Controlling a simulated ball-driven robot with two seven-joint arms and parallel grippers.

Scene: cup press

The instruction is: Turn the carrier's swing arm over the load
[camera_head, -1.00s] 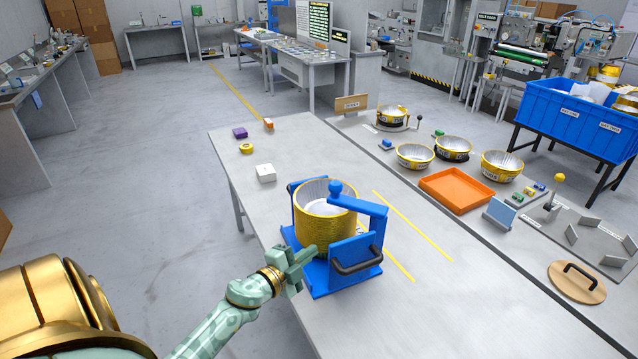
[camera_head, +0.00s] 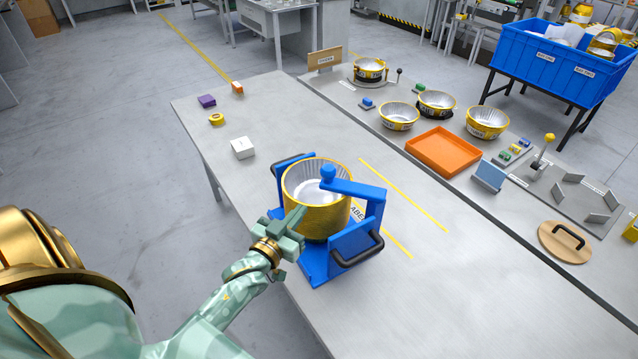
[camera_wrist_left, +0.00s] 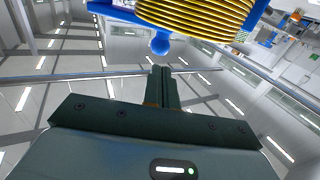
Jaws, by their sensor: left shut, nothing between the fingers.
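The blue carrier (camera_head: 314,270) stands on the grey table and holds the load, a yellow ribbed round vessel (camera_head: 322,222) with a silvery inside. The carrier's blue swing arm (camera_head: 355,190) runs from a post at the right to a round knob (camera_head: 328,171), which appears in front of the load's opening. I cannot tell exactly how far it reaches over the load. My left gripper (camera_head: 298,214) is shut and empty at the load's near left side. In the left wrist view its fingers (camera_wrist_left: 163,75) are together, below the knob (camera_wrist_left: 160,44) and the ribbed load (camera_wrist_left: 195,15).
Black handles (camera_head: 357,250) sit on the carrier's side. A white box (camera_head: 243,148) stands behind it at the left. An orange tray (camera_head: 443,151), several bowls (camera_head: 398,116) and a wooden lid (camera_head: 565,241) are to the right. The table's near right part is clear.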

